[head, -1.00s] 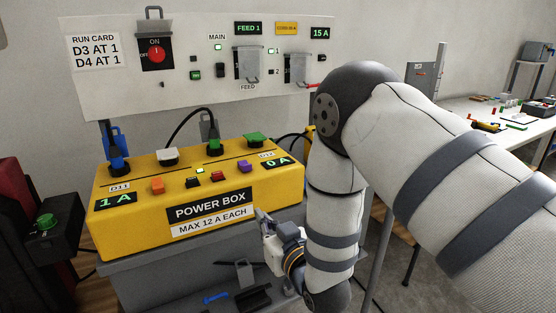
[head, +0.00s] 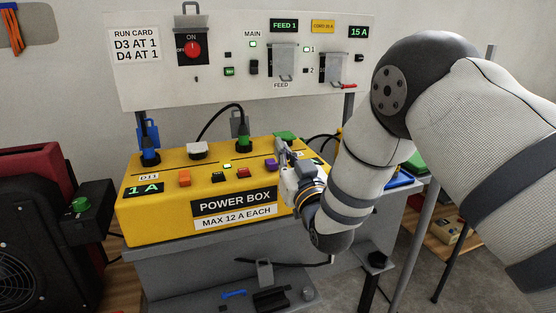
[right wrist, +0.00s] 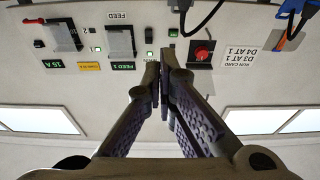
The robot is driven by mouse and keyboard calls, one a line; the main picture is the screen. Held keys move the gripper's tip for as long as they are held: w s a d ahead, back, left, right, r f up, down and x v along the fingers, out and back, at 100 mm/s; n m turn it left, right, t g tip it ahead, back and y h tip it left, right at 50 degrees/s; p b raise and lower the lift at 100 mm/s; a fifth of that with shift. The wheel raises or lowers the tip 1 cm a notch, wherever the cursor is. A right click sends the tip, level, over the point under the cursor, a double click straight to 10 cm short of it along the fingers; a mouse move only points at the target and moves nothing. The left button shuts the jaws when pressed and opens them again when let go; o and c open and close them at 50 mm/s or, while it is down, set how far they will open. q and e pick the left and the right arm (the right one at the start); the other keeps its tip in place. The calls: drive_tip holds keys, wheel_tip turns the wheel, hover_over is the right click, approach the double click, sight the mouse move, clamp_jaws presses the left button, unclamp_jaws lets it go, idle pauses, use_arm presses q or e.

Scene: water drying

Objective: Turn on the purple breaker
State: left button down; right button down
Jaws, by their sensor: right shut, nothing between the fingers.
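The purple breaker (head: 271,165) is a small square switch on top of the yellow power box (head: 160,222), at the right end of a row with orange and red ones. My right gripper (head: 284,151) is shut and empty, over the right part of the box, just right of the purple breaker in the head view. Whether it touches the breaker I cannot tell. In the right wrist view the closed fingertips (right wrist: 161,80) point at the wall panel, seen upside down; the breaker is not visible there. My left gripper is not in view.
A white panel (head: 150,85) with a red rotary switch (head: 193,48) and feed levers stands behind the box. A blue plug (head: 149,138), a white plug (head: 197,150) and green plugs stand along the box's back edge. A red-and-black machine (head: 40,230) is at left.

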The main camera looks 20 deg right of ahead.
drive_tip(key=x, duration=0.3)
drive_tip(key=shift+w+f, duration=0.1)
drive_tip(key=shift+w, duration=0.35)
wheel_tip(320, 180, down, 3)
drive_tip(key=shift+s+r+b, duration=0.15)
drive_tip(key=shift+r+b, duration=0.05)
drive_tip(key=shift+b, duration=0.1)
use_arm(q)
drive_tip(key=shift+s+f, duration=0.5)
use_arm(e)
drive_tip(key=shift+s+f, duration=0.1)
drive_tip(key=shift+f, duration=0.4)
drive_tip(key=shift+f, duration=0.1)
